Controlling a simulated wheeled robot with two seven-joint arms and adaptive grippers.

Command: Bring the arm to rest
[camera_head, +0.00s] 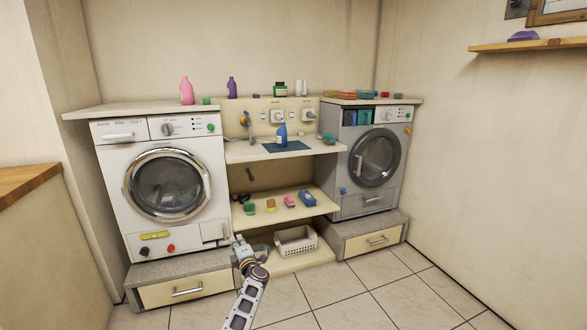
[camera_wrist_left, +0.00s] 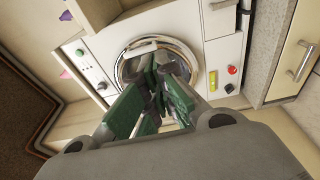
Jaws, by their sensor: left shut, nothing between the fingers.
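My left gripper (camera_head: 241,248) is in the lower middle of the head view, in front of the white washer's lower right corner. It is shut and empty. The left wrist view shows its green-padded fingers (camera_wrist_left: 160,75) together, with the white washer (camera_wrist_left: 98,68) beyond them. My left arm comes up from the bottom edge of the head view. My right gripper is in neither view.
The white washer (camera_head: 112,168) stands at left, a grey machine (camera_head: 400,130) at right, both on drawer plinths. Between them, shelves hold a blue bottle (camera_head: 281,135), small coloured items and a white basket (camera_head: 296,242). The tiled floor (camera_head: 370,295) at lower right is clear.

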